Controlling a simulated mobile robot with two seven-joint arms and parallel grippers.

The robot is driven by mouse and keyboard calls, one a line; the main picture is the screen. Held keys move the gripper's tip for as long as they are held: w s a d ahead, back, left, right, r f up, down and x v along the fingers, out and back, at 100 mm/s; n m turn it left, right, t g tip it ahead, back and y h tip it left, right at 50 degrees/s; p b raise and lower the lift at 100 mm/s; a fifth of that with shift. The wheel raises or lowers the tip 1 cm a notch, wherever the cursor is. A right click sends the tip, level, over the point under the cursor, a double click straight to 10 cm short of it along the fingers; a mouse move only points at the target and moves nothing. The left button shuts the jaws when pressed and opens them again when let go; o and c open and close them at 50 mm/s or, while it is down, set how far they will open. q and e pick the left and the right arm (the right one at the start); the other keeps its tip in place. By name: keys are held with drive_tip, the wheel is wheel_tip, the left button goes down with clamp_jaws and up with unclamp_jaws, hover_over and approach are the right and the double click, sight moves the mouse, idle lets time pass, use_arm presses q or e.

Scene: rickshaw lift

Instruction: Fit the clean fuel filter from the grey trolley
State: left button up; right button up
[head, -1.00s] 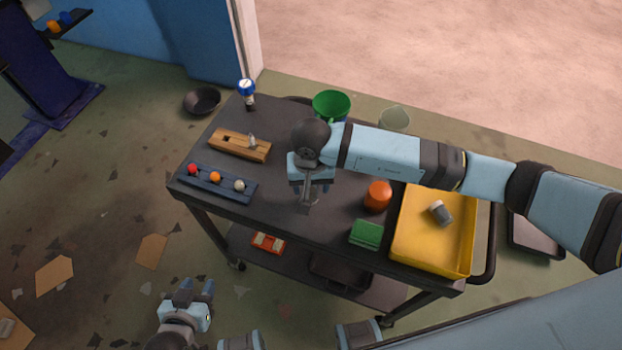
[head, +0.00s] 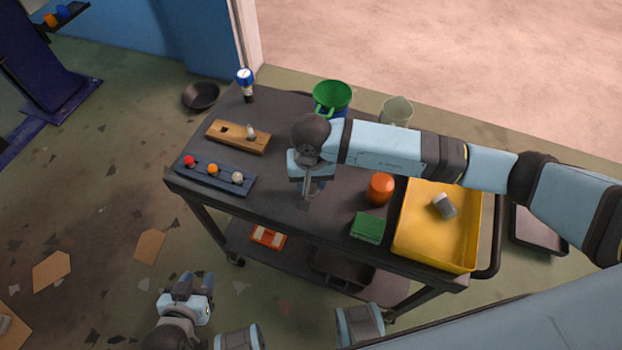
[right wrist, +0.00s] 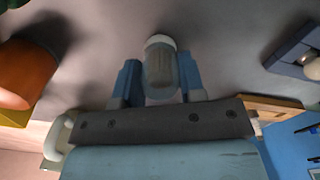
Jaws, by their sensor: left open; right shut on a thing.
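My right gripper (head: 311,192) is low over the middle of the dark grey trolley top (head: 280,205). It is shut on a small cylinder, apparently a fuel filter (right wrist: 160,72), with a white end and a greyish, see-through-looking body; the right wrist view shows it between the blue fingers. In the head view the gripper mostly hides it. A similar grey cylinder with a white end (head: 444,206) lies in the yellow tray (head: 425,250) at the trolley's right. My left gripper (head: 194,286) is open and empty at the lower left, off the trolley.
Around the right gripper are an orange rounded thing (head: 381,188), a green box (head: 367,227), a wooden block (head: 238,136) and a blue rack with coloured balls (head: 215,175). A blue-capped bottle (head: 246,84) and a green funnel (head: 331,95) stand at the back.

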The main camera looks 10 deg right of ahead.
drive_tip(key=shift+r+p, duration=1.2)
drive_tip(key=shift+r, duration=2.1)
drive_tip(key=shift+d+r, duration=0.1)
